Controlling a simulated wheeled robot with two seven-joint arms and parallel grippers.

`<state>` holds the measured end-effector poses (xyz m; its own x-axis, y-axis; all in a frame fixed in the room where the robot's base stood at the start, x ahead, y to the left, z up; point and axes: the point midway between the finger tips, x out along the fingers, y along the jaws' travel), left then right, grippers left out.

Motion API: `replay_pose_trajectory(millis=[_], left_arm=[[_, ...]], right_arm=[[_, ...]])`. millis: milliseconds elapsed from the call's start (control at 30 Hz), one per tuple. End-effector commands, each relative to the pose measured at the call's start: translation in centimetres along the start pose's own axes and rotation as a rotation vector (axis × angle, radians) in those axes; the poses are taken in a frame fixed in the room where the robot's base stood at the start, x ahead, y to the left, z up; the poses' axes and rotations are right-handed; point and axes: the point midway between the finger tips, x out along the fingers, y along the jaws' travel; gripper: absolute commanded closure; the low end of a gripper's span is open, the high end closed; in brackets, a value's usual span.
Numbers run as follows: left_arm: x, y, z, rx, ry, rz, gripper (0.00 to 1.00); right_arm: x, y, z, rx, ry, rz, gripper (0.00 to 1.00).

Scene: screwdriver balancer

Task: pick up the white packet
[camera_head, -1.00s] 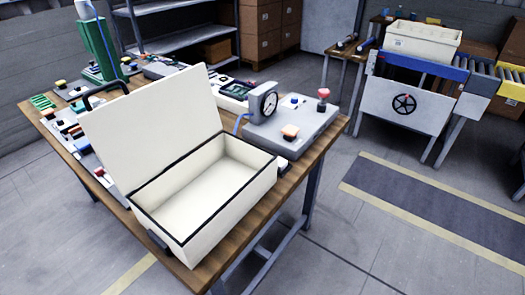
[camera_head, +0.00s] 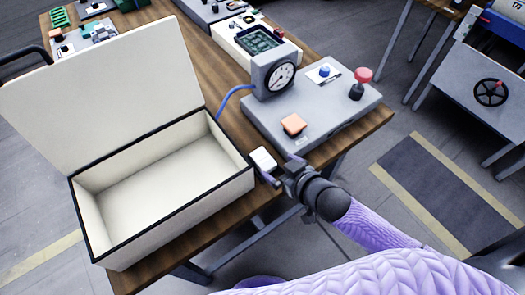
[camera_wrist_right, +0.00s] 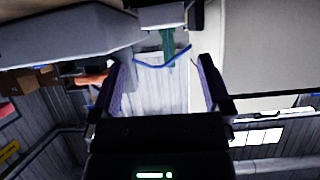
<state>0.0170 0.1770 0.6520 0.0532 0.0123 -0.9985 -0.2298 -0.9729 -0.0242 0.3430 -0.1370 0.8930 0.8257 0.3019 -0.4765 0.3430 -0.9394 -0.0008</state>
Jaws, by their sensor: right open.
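The white packet (camera_head: 263,158) is a small white block at the table's near edge, between the right end of the open white case (camera_head: 168,215) and the grey gauge unit (camera_head: 330,118). My right gripper (camera_head: 279,172) is just in front of the packet, with its fingers open and pointing toward it. I cannot tell whether the fingers touch the packet. In the right wrist view the two fingers (camera_wrist_right: 163,85) stand apart; I cannot tell for sure which pale shape there is the packet. My left gripper is not in view.
The case's raised lid (camera_head: 100,80) stands at the left. A blue cable (camera_head: 232,97) runs beside the case.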

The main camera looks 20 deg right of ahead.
Motion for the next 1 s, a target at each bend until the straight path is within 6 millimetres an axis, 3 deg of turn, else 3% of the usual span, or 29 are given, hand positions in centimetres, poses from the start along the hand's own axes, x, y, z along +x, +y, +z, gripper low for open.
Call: replay_pose_trajectory(millis=[333, 633, 1000], left_arm=[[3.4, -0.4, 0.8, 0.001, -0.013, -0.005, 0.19], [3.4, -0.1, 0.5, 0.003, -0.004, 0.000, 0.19], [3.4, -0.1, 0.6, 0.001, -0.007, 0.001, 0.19]], right_arm=[[6.5, -0.4, 1.1, 0.001, -0.002, 0.002, 0.00], [7.1, -0.4, 0.8, 0.000, -0.003, 0.002, 0.02], [7.1, -0.3, 0.8, 0.000, -0.003, 0.002, 0.80]])
